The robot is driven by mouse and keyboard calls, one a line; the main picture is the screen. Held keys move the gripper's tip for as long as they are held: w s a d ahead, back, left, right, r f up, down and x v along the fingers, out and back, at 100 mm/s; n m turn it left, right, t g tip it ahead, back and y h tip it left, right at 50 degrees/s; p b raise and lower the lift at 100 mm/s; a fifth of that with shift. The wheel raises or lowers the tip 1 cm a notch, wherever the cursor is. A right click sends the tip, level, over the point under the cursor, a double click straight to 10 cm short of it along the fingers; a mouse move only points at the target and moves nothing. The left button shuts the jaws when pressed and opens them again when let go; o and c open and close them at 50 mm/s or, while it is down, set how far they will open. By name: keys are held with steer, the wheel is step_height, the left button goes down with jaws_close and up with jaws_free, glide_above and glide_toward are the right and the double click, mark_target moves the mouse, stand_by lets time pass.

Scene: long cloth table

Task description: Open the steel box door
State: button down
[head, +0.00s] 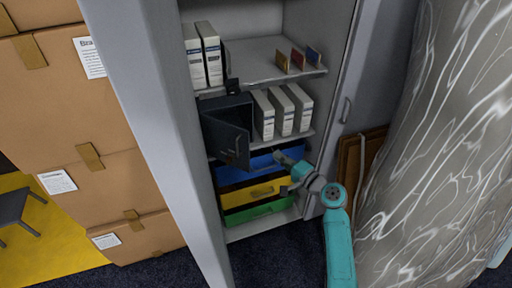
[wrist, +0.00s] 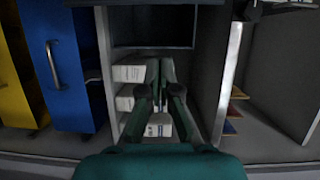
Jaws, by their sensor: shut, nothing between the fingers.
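The steel box (head: 243,104) is a dark grey box on the cabinet's middle shelf, left of white binders. Its door (head: 225,138) stands swung out from the front at an angle, with a handle on its face, and part of the dark inside shows. I cannot tell how far the door is turned.
White binders (head: 284,111) stand right of the box. Blue (head: 232,170), yellow (head: 253,190) and green (head: 258,211) drawers lie below. The cabinet's left side (head: 168,120) and open right door (head: 362,90) flank the space. Cardboard boxes (head: 70,110) are stacked at left; a plastic-wrapped bulk (head: 430,170) stands right.

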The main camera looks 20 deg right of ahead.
steer(key=w+a, duration=0.6)
steer(key=shift+w+r, duration=0.3)
steer(key=shift+r, duration=0.05)
stand_by(0.5)
steer(key=shift+a, duration=0.1)
